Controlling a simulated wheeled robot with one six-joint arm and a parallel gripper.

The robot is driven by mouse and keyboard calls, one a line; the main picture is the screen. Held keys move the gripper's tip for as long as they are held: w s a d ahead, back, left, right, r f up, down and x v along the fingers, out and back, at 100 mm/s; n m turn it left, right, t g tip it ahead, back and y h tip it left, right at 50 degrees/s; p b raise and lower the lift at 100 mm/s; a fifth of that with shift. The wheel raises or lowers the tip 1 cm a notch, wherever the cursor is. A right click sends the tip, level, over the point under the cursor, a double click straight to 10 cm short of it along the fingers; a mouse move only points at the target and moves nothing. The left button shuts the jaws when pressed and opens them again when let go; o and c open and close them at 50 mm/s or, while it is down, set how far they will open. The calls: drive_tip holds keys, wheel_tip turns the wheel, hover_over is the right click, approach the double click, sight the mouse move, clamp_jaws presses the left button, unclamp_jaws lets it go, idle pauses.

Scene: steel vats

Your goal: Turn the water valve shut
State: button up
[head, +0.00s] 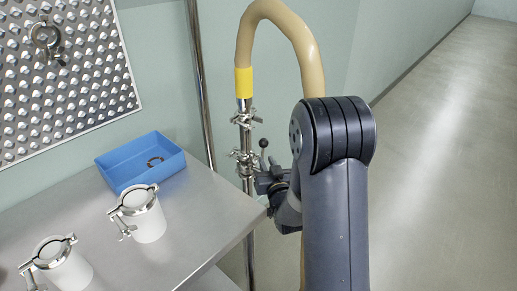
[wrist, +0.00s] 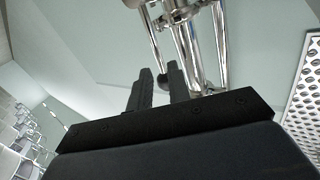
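The water valve shows as a lever with a dark ball knob (head: 263,143) on the steel standpipe (head: 246,205), below the tan hose with its yellow band. My gripper (head: 268,182) is just right of the pipe, below the knob, partly hidden by my arm. In the wrist view my gripper (wrist: 159,69) has its two black fingers apart. A dark rounded knob (wrist: 163,78) shows in the gap, nearer the right finger. I cannot tell whether it touches a finger. The valve body is mostly out of clear sight behind the fingers and pipes.
A steel table (head: 170,240) stands left of the pipe, its corner close to my gripper. It bears a blue bin (head: 140,160) and two white jars with clamp rings. The tan hose (head: 283,15) arches above my arm. The floor (head: 440,170) at right is clear.

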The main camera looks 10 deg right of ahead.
sight(263, 153)
drive_tip(key=w+p, duration=0.1)
drive_tip(key=w, duration=0.6)
drive_tip(key=shift+w+a, duration=0.15)
drive_tip(key=shift+c, duration=0.5)
clamp_jaws()
